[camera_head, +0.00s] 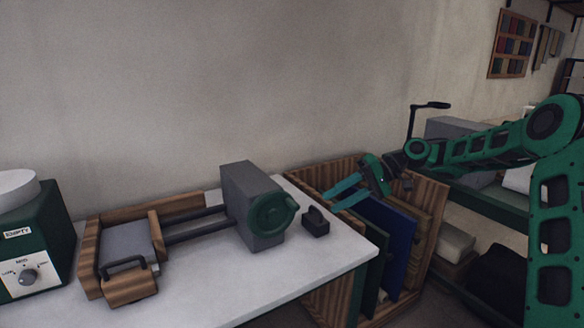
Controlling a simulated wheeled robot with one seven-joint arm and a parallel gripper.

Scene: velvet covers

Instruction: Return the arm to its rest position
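My green arm reaches in from the right edge, and my gripper (328,202) points left with its two teal fingers apart. I see nothing between the fingers. The gripper overlaps the top of a wooden rack (427,207) that holds upright blue and green panels (400,228). I cannot tell how far above the rack it is.
A wooden press with rods and a grey block with a green wheel (270,215) stands on the table. A green device with a dial (35,250) is at the left. Shelves (490,203) stand at the right. The table's front is clear.

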